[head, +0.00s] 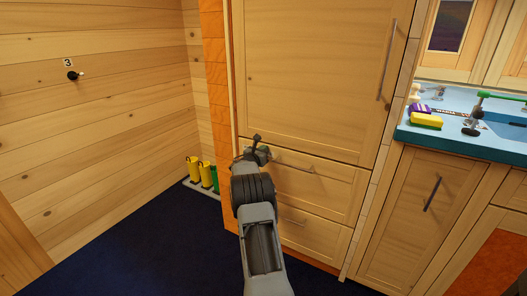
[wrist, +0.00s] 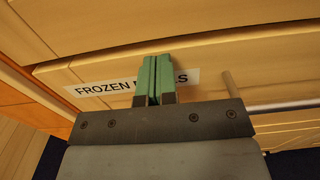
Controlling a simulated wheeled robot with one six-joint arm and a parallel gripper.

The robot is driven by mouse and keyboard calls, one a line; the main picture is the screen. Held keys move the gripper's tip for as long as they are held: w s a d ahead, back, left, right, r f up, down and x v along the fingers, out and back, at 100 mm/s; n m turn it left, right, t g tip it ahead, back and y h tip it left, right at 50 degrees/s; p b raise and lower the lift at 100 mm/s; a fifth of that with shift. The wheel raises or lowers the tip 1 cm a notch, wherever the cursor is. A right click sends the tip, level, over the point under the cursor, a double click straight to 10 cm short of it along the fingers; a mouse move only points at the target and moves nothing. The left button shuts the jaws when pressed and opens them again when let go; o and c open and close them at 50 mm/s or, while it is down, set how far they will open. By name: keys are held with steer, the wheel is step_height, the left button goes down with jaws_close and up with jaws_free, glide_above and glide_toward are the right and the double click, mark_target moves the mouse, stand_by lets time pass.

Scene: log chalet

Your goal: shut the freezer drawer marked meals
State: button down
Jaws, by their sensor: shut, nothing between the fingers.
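The drawer marked meals (head: 335,182) is the upper of two wooden drawers below a tall door. Its white label (wrist: 100,88) reads "FROZEN", with the second word partly hidden behind my fingers. Its metal handle (head: 295,164) also shows to the right of my fingers in the wrist view (wrist: 280,107). The drawer front looks flush or nearly flush with the cabinet; I cannot tell if a small gap remains. My gripper (wrist: 154,75) is shut and empty, its green fingertips in front of the label, at the drawer's upper left in the head view (head: 256,150). Contact is unclear.
The tall door (head: 310,70) is above, and the lower drawer (head: 310,232) below. Yellow and green boots (head: 203,174) stand on a tray to the left. A blue counter (head: 470,140) with a sponge and tap is at right. Dark blue floor (head: 140,240) is clear at left.

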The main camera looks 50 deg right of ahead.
steer(key=shift+d+r, duration=0.15)
steer(key=shift+r, duration=0.2)
steer(key=v, duration=1.4)
steer(key=s+a+r+m+g+y+p, duration=0.1)
steer(key=s+a+r+m+y+p, duration=0.1)
steer(key=s+a+r+m+p, duration=0.3)
steer(key=s+a+r+m+g+y+p, duration=0.1)
steer(key=s+a+r+m+y+p, duration=0.1)
steer(key=a+r+p, duration=0.5)
steer(key=s+a+r+m+g+y+p, duration=0.1)
steer(key=s+a+r+m+y+p, duration=0.1)
steer(key=s+r+m+p, duration=0.4)
steer(key=s+a+r+m+t+y+p, duration=0.1)
steer(key=s+a+r+m+y+p, duration=0.1)
steer(key=a, duration=0.6)
steer(key=s+a+r+m+y+p, duration=0.3)
steer(key=s+a+r+y+p, duration=0.2)
steer(key=a+r+y+p, duration=0.1)
steer(key=s+a+r+m+t+y+p, duration=0.1)
steer(key=s+a+r+m+y+p, duration=0.1)
steer(key=a+r+p, duration=0.4)
steer(key=s+a+y+p, duration=0.1)
steer(key=a, duration=0.3)
steer(key=shift+s+r+t+y, duration=0.3)
steer(key=shift+s+r+y, duration=0.05)
steer(key=shift+s+y, duration=0.05)
steer(key=shift+a, duration=0.15)
